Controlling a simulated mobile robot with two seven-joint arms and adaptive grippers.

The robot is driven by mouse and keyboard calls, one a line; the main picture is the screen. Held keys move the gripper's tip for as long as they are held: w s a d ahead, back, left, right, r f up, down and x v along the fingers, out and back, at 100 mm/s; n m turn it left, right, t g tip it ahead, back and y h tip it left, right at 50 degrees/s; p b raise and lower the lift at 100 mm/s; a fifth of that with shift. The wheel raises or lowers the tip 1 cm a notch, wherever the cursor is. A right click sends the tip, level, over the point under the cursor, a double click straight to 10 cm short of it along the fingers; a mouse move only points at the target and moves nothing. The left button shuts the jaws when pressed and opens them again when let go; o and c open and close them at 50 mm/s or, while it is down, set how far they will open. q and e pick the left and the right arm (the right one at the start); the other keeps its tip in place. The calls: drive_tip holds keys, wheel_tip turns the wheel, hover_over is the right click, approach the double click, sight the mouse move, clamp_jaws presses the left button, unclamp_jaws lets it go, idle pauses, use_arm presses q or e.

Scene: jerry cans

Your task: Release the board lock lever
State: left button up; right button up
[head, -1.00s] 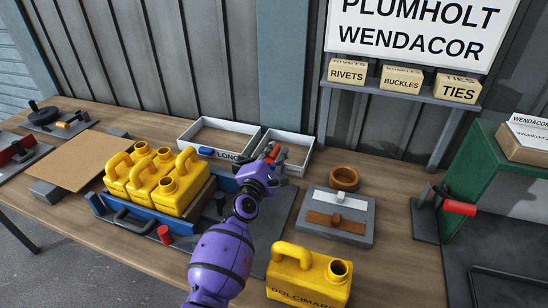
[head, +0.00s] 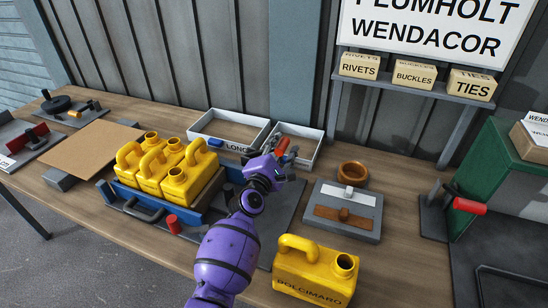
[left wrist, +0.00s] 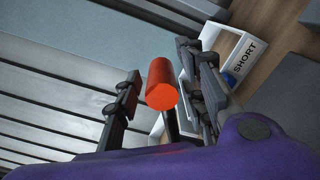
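A red cylindrical lever handle (head: 283,146) shows at the far end of my left arm, behind the yellow cans. My left gripper (head: 284,158) is at this handle. In the left wrist view, the red handle (left wrist: 162,84) on a dark stem stands between the two dark fingers of the left gripper (left wrist: 162,100). The fingers are apart, with a gap on the left side of the handle; on the right the finger looks close, and contact cannot be told. The lever's base is hidden by my arm. My right gripper is not in view.
A blue crate (head: 132,205) with several yellow jerry cans (head: 154,170) stands left of my arm. A red knob (head: 172,224) is in front. One yellow can (head: 315,272) stands at the front right. Another red-handled lever (head: 468,206) is beside the green cabinet. White trays (head: 228,128) lie behind.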

use_arm(q)
drive_tip(key=v, duration=1.1)
